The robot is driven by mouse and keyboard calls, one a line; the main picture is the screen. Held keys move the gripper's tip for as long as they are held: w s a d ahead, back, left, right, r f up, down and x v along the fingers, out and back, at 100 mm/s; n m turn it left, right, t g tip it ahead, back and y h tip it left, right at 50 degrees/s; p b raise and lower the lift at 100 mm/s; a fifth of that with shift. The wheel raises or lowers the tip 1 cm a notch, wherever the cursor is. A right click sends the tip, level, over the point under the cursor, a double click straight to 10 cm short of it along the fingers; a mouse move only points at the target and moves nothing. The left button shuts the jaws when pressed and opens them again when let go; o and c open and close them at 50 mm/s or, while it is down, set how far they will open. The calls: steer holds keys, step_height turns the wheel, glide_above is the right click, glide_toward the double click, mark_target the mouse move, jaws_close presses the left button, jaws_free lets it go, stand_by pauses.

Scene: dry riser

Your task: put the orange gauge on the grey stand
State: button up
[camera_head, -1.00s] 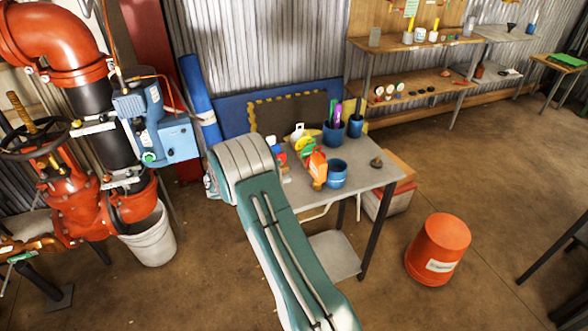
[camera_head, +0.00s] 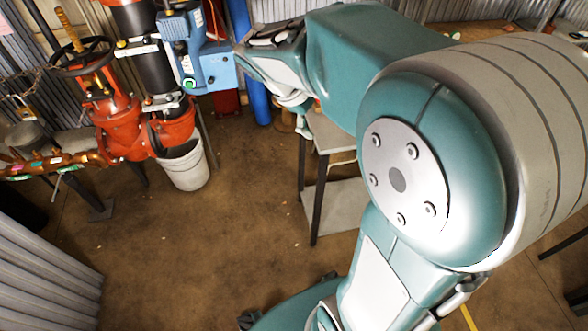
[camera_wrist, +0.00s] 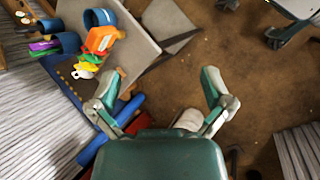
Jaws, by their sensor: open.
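My gripper (camera_wrist: 160,78) is open in the wrist view, with its two fingers wide apart and nothing between them. An orange object (camera_wrist: 100,38) stands among small coloured items on the grey worktable, at the upper left of the wrist view; I cannot tell whether it is the orange gauge. It lies beyond the left finger, apart from it. I cannot pick out the grey stand in either view. In the head view my raised arm hides most of the worktable top.
The grey worktable (camera_wrist: 160,20) also holds blue cups (camera_wrist: 100,17). In the head view a white bucket (camera_head: 183,168), red pipework (camera_head: 115,125) and a blue pump unit (camera_head: 205,62) stand at the left. The floor (camera_head: 230,220) between bucket and table is clear.

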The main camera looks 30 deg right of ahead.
steer(key=s+a+r+m+t+y, duration=0.2)
steer(key=s+a+m+t+y, duration=0.3)
steer(key=s+a, duration=0.6)
steer(key=shift+s+a+r+m+t+y, duration=0.2)
steer(key=shift+s+r+m+t+y, duration=0.2)
steer(key=shift+s+t+y, duration=0.3)
